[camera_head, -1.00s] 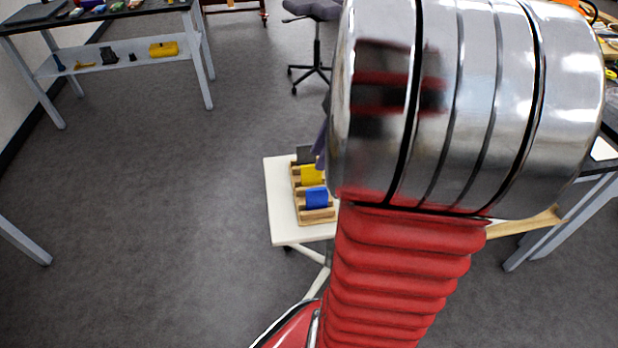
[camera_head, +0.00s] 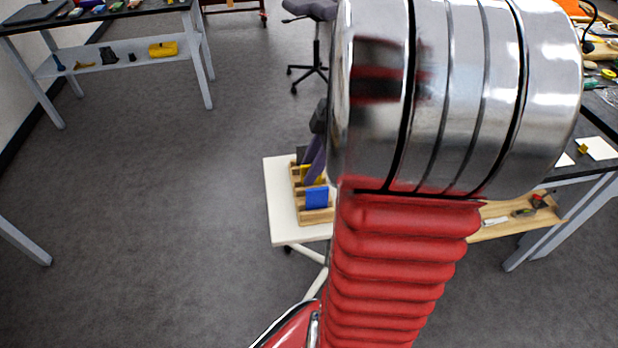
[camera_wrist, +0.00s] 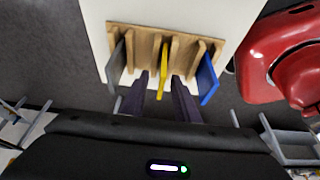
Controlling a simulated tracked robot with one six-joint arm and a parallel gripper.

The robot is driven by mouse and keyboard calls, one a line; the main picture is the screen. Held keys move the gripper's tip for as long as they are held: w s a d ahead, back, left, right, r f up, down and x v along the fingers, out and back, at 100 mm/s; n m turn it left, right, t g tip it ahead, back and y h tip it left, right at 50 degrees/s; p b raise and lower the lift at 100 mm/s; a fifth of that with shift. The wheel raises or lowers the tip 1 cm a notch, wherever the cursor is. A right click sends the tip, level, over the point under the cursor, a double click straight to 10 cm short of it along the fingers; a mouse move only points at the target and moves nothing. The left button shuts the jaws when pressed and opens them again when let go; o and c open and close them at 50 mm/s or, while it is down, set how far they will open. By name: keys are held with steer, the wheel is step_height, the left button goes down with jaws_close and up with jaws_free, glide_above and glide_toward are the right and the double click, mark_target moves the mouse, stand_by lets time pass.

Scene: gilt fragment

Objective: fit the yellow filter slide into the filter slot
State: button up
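The yellow filter slide (camera_wrist: 163,68) stands upright in a wooden rack (camera_wrist: 127,36), between a grey slide (camera_wrist: 116,63) and a blue slide (camera_wrist: 208,77). In the head view the yellow slide (camera_head: 307,174) is partly hidden by a purple finger. My gripper (camera_wrist: 161,75) is open, its two purple fingers apart. The fingertips lie on either side of the yellow slide's line in the wrist view; I cannot tell whether they touch it. My gripper (camera_head: 312,172) shows only in part beside the arm in the head view. I cannot make out the filter slot.
The rack stands on a small white table (camera_head: 284,232). The blue slide (camera_head: 317,197) is close to the gripper. A bench (camera_head: 598,170) with papers and tools is at right, and another bench (camera_head: 130,14) at back left. Grey floor (camera_head: 170,210) is clear at left.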

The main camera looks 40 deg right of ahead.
steer(key=shift+c, duration=0.4)
jaws_close()
step_height(320, 180, up, 10)
stand_by(0.7)
stand_by(0.3)
